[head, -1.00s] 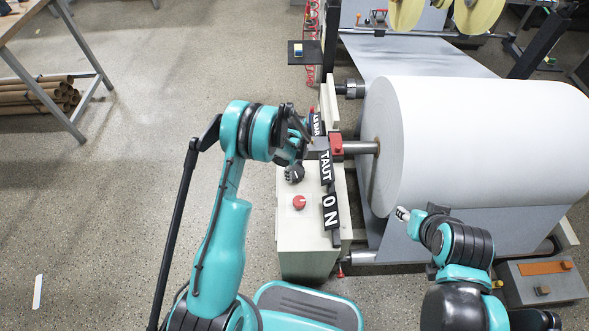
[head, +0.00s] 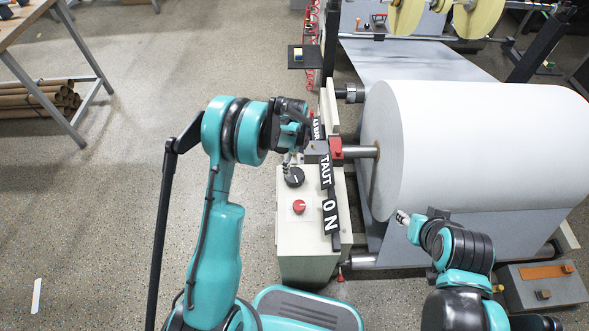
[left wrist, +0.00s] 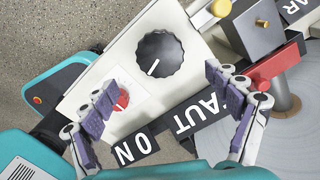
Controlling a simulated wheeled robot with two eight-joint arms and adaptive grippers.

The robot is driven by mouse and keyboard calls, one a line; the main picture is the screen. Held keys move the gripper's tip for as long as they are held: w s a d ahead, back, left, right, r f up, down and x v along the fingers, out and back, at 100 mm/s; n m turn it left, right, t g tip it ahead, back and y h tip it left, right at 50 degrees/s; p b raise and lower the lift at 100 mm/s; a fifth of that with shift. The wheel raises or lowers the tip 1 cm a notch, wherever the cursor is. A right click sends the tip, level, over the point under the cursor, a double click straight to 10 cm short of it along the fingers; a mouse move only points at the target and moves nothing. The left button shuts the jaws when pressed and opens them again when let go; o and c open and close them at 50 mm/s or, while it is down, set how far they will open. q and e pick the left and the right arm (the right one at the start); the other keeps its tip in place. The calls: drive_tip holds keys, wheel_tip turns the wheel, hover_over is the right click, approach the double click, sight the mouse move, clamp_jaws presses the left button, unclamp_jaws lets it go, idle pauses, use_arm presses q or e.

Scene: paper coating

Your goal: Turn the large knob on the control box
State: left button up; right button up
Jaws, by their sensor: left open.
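The control box (head: 308,250) is a pale box below my left gripper. On its top sits a large black knob (head: 294,177) with a white pointer line. In the left wrist view the knob (left wrist: 158,58) lies between and beyond my spread fingers, with a gap on both sides. My left gripper (head: 289,160) is open and empty above it, close in the head view. A smaller red knob (head: 299,207) sits nearer on the box; in the wrist view a finger partly covers it (left wrist: 121,99). My right gripper (head: 402,217) is beside the paper roll, its jaw state unclear.
A large white paper roll (head: 470,145) stands right of the box on a metal shaft (head: 361,150). A red block (head: 336,147) and black lettered plates (head: 331,210) edge the box's right side. Open floor lies to the left, with a table (head: 25,20) at the far left.

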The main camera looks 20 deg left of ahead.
use_arm(q)
drive_tip(key=shift+r, duration=1.95)
drive_tip(key=s+r+n+t, duration=0.2)
drive_tip(key=s+r+n, duration=0.35)
drive_tip(key=r, duration=0.35)
drive_tip(key=s+r+n+t, duration=0.2)
drive_tip(key=s+r+n, duration=0.35)
drive_tip(key=r, duration=0.35)
drive_tip(key=s+r+n+t, duration=0.2)
drive_tip(key=s+n, duration=0.7)
drive_tip(key=s, duration=0.6)
drive_tip(key=shift+a+t, duration=0.25)
drive_tip(key=shift+t, duration=0.35)
drive_tip(key=shift+r, duration=0.1)
